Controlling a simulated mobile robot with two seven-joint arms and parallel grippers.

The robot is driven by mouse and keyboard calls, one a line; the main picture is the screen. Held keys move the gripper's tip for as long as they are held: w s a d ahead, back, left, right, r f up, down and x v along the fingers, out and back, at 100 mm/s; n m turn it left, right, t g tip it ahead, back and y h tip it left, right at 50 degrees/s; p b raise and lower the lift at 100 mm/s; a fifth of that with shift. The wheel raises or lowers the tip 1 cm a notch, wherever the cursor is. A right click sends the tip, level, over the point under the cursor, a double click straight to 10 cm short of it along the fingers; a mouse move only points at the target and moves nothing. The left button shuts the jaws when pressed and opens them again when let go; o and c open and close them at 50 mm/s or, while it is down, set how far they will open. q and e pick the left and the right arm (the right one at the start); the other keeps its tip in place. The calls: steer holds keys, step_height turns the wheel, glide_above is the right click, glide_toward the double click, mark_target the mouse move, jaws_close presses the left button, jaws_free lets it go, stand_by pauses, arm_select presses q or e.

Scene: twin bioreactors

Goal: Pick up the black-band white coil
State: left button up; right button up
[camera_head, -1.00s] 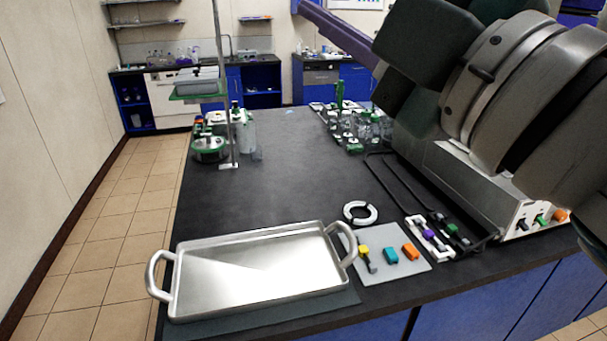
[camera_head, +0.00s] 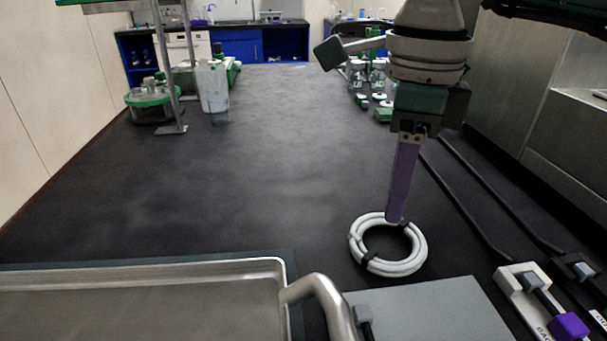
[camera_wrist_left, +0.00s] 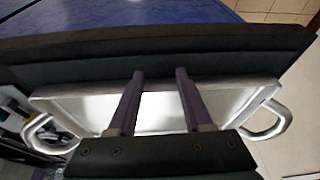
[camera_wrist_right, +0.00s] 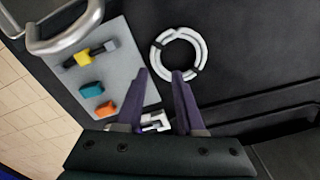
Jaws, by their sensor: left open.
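The white coil with black bands (camera_head: 414,261) lies flat on the dark bench, right of the metal tray. It also shows in the right wrist view (camera_wrist_right: 155,62), just beyond my fingertips. My right gripper (camera_head: 397,220) points down at the coil's far side in the head view. In the right wrist view my right gripper (camera_wrist_right: 161,74) is open with nothing between its fingers. Whether a finger touches the coil I cannot tell. My left gripper (camera_wrist_left: 160,72) is open and empty over the tray in its wrist view; it is not in the head view.
The metal tray (camera_head: 140,272) with raised handles (camera_head: 330,305) stands at front left. A grey plate (camera_head: 430,312) lies in front of the coil, with yellow, teal and orange pieces in the right wrist view. Black cables (camera_head: 465,205) run along the right. The middle of the bench is clear.

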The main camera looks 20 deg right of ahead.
mark_target(385, 260)
steer(key=f, duration=0.4)
steer(key=shift+s+a, duration=0.25)
steer(key=shift+s, duration=0.1)
steer(key=f, duration=0.5)
steer(key=shift+d+f, duration=0.25)
jaws_close()
